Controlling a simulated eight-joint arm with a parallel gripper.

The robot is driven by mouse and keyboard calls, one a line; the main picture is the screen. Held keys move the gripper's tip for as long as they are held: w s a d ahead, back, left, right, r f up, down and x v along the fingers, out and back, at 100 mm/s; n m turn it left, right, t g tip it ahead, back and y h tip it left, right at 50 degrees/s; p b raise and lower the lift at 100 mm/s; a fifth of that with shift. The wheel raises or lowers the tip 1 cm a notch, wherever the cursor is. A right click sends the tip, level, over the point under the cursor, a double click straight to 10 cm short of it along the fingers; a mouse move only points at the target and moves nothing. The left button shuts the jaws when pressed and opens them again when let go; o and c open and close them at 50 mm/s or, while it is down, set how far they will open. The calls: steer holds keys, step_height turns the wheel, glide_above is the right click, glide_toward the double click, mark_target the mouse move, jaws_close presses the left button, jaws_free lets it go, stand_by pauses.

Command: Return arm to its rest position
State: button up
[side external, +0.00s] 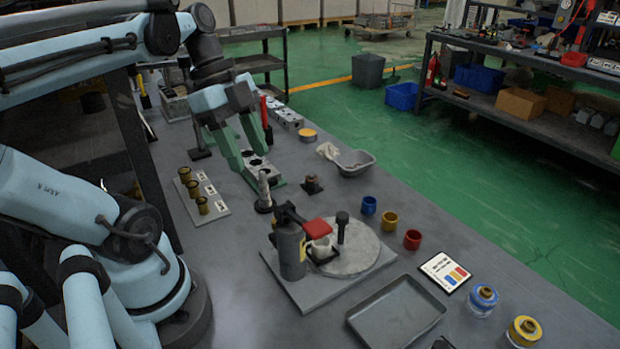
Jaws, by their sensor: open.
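My gripper (252,160) has two long green fingers spread apart and pointing down at the back left of the bench. It is low over a pale block (274,177) with dark round openings. The fingertips flank the block, and I cannot tell whether they touch it. My light-blue arm reaches in from the left and hides part of the bench's back left.
On the grey bench (470,255) stand a round turntable fixture (362,255) with a red-topped post, a plate of brass fittings (201,205), an empty tray (397,312), a small metal bowl (356,160), and blue (369,205), yellow (390,221) and red (412,239) cups.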

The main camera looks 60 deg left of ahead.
steer(key=w+d+f+n+t+y, duration=0.4)
steer(key=w+n, duration=0.4)
steer(key=n, duration=0.5)
step_height(320, 180, down, 2)
steer(key=shift+w+d+f+t, duration=0.25)
steer(key=shift+d+t, duration=0.45)
steer(key=shift+d, duration=0.2)
